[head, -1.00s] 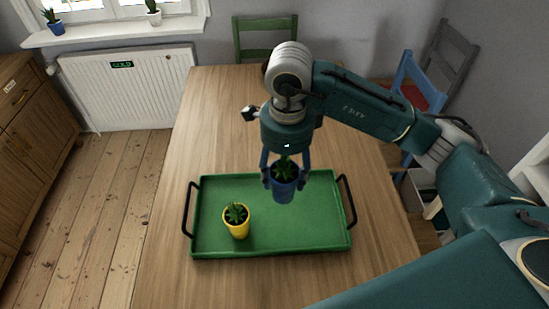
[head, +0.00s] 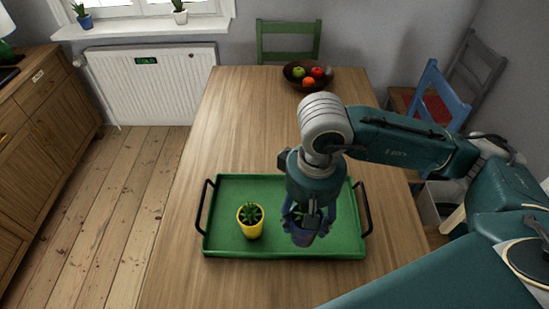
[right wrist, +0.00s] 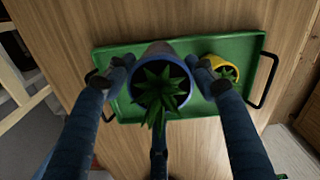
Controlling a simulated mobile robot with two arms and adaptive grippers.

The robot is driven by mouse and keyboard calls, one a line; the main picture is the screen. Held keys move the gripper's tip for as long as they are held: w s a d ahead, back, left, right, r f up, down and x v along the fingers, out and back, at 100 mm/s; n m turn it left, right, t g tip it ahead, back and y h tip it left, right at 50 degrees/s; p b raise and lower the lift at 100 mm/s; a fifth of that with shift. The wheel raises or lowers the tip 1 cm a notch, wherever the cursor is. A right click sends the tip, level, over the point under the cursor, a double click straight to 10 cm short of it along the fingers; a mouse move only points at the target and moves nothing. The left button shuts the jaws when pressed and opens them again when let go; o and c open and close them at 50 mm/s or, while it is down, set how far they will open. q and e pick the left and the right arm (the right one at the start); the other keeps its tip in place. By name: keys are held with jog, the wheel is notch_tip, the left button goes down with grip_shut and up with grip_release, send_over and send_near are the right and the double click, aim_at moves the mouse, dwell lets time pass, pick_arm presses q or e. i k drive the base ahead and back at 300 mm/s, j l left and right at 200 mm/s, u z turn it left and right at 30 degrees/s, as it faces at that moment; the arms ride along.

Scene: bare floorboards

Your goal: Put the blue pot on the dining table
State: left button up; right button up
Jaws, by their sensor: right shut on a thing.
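The blue pot (head: 302,238), holding a green spiky plant, is between the fingers of my right gripper (head: 306,218), over the right half of the green tray (head: 228,184). My right gripper is shut on the pot. The right wrist view shows the pot's blue rim (right wrist: 186,92) between both fingertips, with the tray (right wrist: 108,58) behind it. I cannot tell whether the pot's bottom touches the tray. The tray lies on the wooden dining table (head: 250,120). My left gripper is not in view.
A yellow pot (head: 250,229) with a plant stands on the tray, left of the blue pot. A bowl of fruit (head: 292,82) stands at the table's far end. The table between bowl and tray is clear on the left. Green (head: 288,28) and blue (head: 443,97) chairs stand around it.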

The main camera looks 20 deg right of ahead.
aim_at(276, 152)
jog(key=j+u, duration=0.1)
jog(key=u, duration=0.35)
jog(key=j+u, duration=0.15)
jog(key=u, duration=0.3)
jog(key=j+u, duration=0.15)
jog(key=u, duration=0.3)
jog(key=j+u, duration=0.15)
jog(key=u, duration=0.3)
jog(key=i+j, duration=0.4)
jog(key=i+j+z, duration=0.15)
jog(key=i+j, duration=0.25)
jog(key=j, duration=0.2)
jog(key=i+j, duration=0.4)
jog(key=j, duration=0.15)
jog(key=i+l+z, duration=0.25)
jog(key=z, duration=0.15)
jog(key=i+l+z, duration=0.1)
jog(key=i+z, duration=0.55)
jog(key=z, duration=0.2)
jog(key=i+z, duration=0.4)
jog(key=i+j+z, duration=0.2)
jog(key=z, duration=0.25)
jog(key=i+l+z, duration=0.15)
jog(key=i+z, duration=1)
jog(key=i+j+z, duration=0.35)
jog(key=i+l+z, duration=0.25)
jog(key=i, duration=0.15)
jog(key=i+l+z, duration=0.15)
jog(key=i+z, duration=0.15)
jog(key=i, duration=0.15)
